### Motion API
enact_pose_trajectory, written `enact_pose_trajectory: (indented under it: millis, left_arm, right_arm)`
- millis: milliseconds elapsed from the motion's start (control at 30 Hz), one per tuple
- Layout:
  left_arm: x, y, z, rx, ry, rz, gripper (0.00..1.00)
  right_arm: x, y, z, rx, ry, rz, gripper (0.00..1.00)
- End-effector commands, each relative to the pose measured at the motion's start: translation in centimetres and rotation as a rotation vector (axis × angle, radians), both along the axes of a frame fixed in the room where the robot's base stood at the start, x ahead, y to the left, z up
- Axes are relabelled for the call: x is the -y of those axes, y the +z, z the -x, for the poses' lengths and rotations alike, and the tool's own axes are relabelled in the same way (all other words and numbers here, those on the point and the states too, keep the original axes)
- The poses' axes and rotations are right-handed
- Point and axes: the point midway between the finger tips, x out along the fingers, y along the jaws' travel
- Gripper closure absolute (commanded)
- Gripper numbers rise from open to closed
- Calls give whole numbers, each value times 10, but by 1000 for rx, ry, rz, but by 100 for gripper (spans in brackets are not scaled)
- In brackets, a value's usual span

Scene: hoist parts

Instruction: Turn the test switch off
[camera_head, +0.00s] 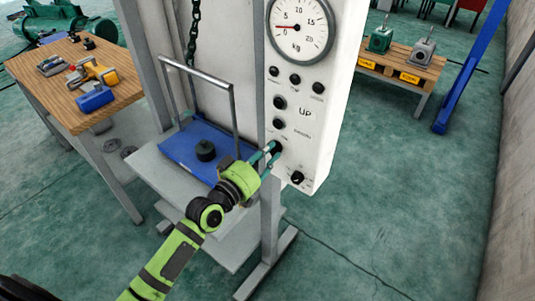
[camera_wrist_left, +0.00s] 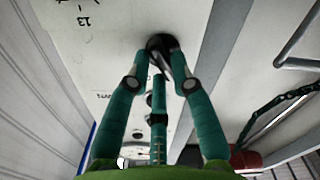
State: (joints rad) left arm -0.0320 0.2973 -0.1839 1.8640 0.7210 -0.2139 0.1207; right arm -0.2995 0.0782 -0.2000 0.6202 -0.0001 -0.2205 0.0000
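The white control panel (camera_head: 330,90) carries a round kg dial (camera_head: 300,27) and several black knobs and buttons. Their small labels are too blurred to tell which is the test switch. My left gripper (camera_head: 272,151) is at a black knob (camera_head: 278,146) on the panel's lower left. In the left wrist view my left gripper (camera_wrist_left: 160,62) has its teal fingertips around this black knob (camera_wrist_left: 160,41), partly covering it. I cannot tell whether they press on it. Another black knob (camera_head: 297,177) sits lower right and is clear of the gripper. My right gripper is not in view.
A blue platform (camera_head: 185,140) with a black weight (camera_head: 205,150) and a metal frame (camera_head: 233,120) stands left of the panel. A chain (camera_head: 194,35) hangs above. A wooden table (camera_head: 60,58) with tools is at left.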

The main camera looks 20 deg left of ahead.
Motion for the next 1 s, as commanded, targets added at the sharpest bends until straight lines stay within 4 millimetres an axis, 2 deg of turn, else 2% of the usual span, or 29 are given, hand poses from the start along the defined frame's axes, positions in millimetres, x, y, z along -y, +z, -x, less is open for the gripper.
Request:
enact_pose_trajectory:
  millis: [333, 467, 567, 900, 1000]
  left_arm:
    - [0, 0, 0, 1, 0, -2, 55]
    - [-3, -1, 7, 0, 0, -3, 55]
    - [-8, -1, 20, -2, 1, -4, 55]
    - [-31, -1, 86, -3, -2, -4, 55]
    - [-36, -1, 99, -3, 0, -3, 55]
  right_arm:
    - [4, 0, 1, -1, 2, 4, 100]
    - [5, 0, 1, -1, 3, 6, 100]
    - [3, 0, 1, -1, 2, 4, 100]
    - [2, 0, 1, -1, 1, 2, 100]
    - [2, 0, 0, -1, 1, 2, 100]
